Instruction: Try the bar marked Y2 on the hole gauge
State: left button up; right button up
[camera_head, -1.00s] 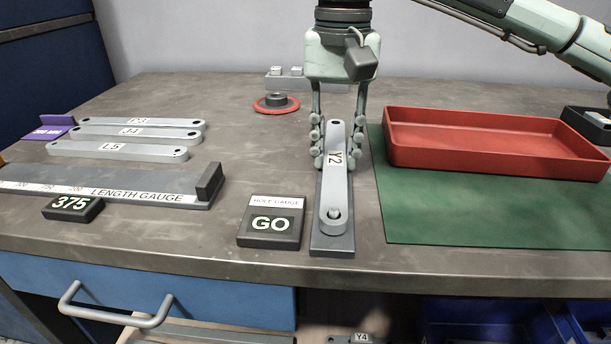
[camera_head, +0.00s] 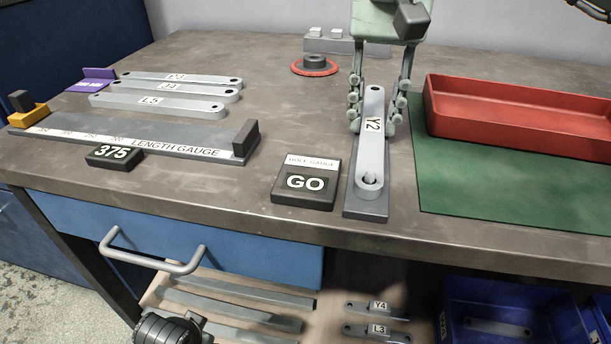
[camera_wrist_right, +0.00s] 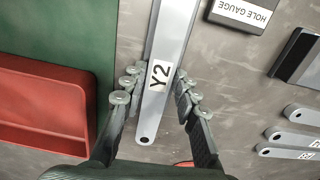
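The grey bar marked Y2 (camera_head: 373,140) lies lengthwise over the dark base of the hole gauge (camera_head: 366,211). A pin shows in the hole at its near end. The GO display (camera_head: 306,182) labelled HOLE GAUGE stands just left of it. My right gripper (camera_head: 377,122) is over the bar's far half, fingers down on either side. In the right wrist view the bar (camera_wrist_right: 167,45) passes between the fingertips (camera_wrist_right: 156,86) with a gap visible, so the gripper looks open.
A red tray (camera_head: 520,118) stands on a green mat (camera_head: 470,190) to the right. Several bars (camera_head: 157,103) and the length gauge (camera_head: 130,138), with its 375 display (camera_head: 114,158), lie left. A red ring part (camera_head: 314,66) is behind. Bars marked Y4 and L3 lie below the bench top.

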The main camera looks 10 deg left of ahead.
jog(key=o, duration=0.4)
notch_tip(320, 180, up, 12)
dwell(0.5)
dwell(0.3)
